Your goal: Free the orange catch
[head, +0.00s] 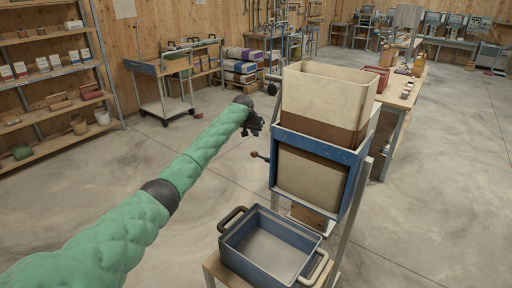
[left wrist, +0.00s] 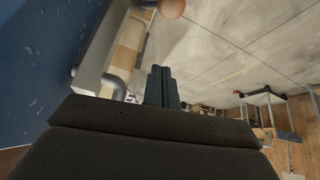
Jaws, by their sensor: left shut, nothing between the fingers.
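The feed mixer (head: 318,150) is a blue frame with a cream bin, standing right of my left arm. A short lever with a brown-orange round knob (head: 254,154) sticks out from its left side. In the left wrist view an orange-tan ball (left wrist: 172,8) shows at the top edge, beside a grey metal part. I cannot tell for sure which part is the orange catch. My left gripper (head: 254,127) is above the knob, apart from it, left of the bin. Its fingers (left wrist: 162,72) are together and empty. My right gripper is not in view.
A blue tray (head: 268,246) with two handles stands on a wooden stand below the mixer. A long bench (head: 402,95) is behind it on the right. Shelves (head: 48,78) and a cart (head: 165,100) stand at the left. The floor between is clear.

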